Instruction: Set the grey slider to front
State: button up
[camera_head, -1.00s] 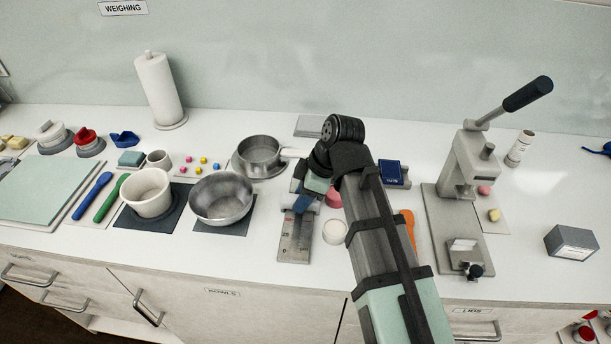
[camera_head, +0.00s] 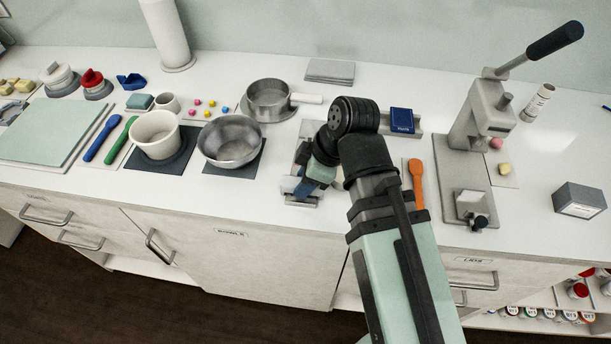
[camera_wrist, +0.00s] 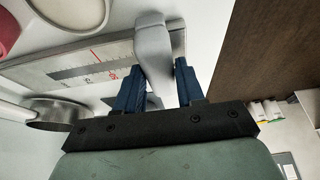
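The grey slider (camera_wrist: 152,48) is a pale grey upright block with rounded edges, near the end of its scale plate in the wrist view. The plate (camera_wrist: 95,66) has a dark band and red marks. My gripper (camera_wrist: 160,68) has its blue fingers on either side of the slider; both fingertips appear to touch it. In the head view my gripper (camera_head: 308,189) is low over the front end of the plate (camera_head: 302,201), near the counter's front edge. The arm hides most of the slider and plate there.
A pan (camera_head: 268,99) and a metal bowl (camera_head: 230,141) stand left of my gripper. An orange spoon (camera_head: 416,182) and a lever press (camera_head: 477,130) are to the right. Drawer fronts lie below the counter edge.

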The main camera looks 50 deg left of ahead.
jog(key=o, duration=0.4)
jog(key=shift+s+d, duration=0.15)
jog(key=v, duration=1.3)
jog(key=shift+d+r, duration=0.1)
jog(key=shift+r, duration=0.2)
